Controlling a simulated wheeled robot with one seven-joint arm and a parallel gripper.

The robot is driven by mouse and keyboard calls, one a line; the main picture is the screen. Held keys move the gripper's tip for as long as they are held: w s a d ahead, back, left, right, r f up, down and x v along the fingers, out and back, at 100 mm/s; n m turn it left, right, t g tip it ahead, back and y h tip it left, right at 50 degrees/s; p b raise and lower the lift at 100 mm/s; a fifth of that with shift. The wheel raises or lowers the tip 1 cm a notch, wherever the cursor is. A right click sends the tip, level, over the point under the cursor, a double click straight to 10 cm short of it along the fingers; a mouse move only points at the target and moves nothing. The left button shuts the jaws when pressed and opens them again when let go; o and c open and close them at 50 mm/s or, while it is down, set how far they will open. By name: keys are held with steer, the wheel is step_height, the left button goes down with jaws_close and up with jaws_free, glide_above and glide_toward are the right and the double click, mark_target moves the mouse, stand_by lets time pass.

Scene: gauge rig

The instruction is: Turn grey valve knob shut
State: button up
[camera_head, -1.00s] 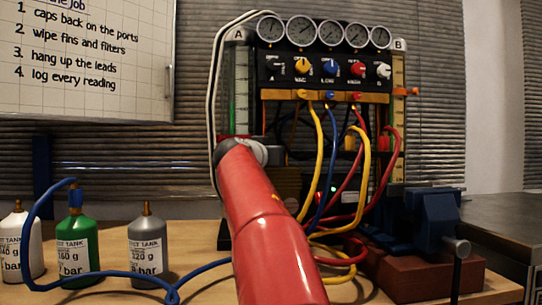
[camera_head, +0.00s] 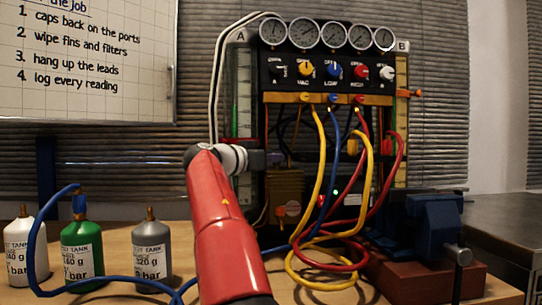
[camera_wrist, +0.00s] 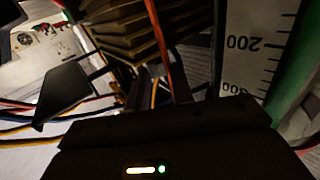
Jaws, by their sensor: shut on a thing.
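The black valve panel (camera_head: 320,87) stands at the back under the gauges. Its rightmost knob (camera_head: 387,73) is pale, white to light grey, and is the nearest match to a grey knob; yellow, blue and red knobs are to its left. How far it is turned is too small to tell. My gripper (camera_head: 273,160) is well below and left of that knob, beside the brass finned block (camera_head: 286,176). In the wrist view, the finned block (camera_wrist: 135,30) is close ahead of my gripper (camera_wrist: 155,80). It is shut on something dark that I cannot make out.
Yellow, blue and red hoses (camera_head: 320,180) hang in front of the rig. A scale tube (camera_head: 239,105) stands just left of my gripper. Several tanks (camera_head: 83,250) stand at the left. A blue vise (camera_head: 430,225) is at the right.

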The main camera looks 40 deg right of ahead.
steer(key=o, duration=1)
steer(key=a, duration=0.2)
steer(key=a+b, duration=0.1)
steer(key=a, duration=0.2)
steer(key=s+a, duration=0.1)
steer(key=a, duration=0.1)
steer(key=shift+s+a+b, duration=0.1)
steer(key=shift+a+b, duration=0.2)
steer(key=shift+a, duration=0.1)
steer(key=shift+c, duration=0.4)
